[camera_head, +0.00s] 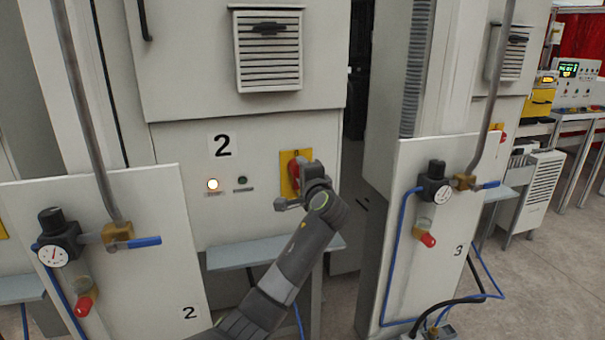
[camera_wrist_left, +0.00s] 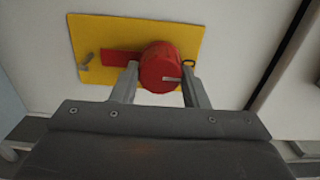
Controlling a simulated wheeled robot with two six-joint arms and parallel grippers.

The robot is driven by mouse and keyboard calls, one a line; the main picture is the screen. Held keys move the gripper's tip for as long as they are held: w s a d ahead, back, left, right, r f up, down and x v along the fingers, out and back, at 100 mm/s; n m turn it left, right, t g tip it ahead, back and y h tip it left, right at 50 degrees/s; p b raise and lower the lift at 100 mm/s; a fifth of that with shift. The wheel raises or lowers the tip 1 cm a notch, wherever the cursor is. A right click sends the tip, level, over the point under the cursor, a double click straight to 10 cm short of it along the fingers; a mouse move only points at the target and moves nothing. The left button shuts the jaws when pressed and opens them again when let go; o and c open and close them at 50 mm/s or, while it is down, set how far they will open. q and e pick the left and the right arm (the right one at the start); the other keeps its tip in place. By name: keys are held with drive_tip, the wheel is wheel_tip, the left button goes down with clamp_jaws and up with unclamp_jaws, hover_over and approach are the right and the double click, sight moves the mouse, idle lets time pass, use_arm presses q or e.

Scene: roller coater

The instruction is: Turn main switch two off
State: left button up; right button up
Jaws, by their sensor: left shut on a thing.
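A red bar extends left from the knob across the yellow plate (camera_wrist_left: 185,35). My right gripper does not show.
A lit indicator (camera_head: 213,185) and a dark green button (camera_head: 242,180) are left of the switch. A grey shelf (camera_head: 270,252) juts out below. Panels with gauges and valves stand at left (camera_head: 110,280) and right (camera_head: 400,270). Open floor shows at right.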

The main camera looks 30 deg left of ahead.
use_arm(q)
drive_tip(key=shift+f, duration=0.1)
drive_tip(key=o, duration=1)
drive_tip(key=b+v, duration=0.4)
drive_tip(key=v, duration=1.3)
drive_tip(key=shift+s+d, duration=0.1)
drive_tip(key=shift+s, duration=0.1)
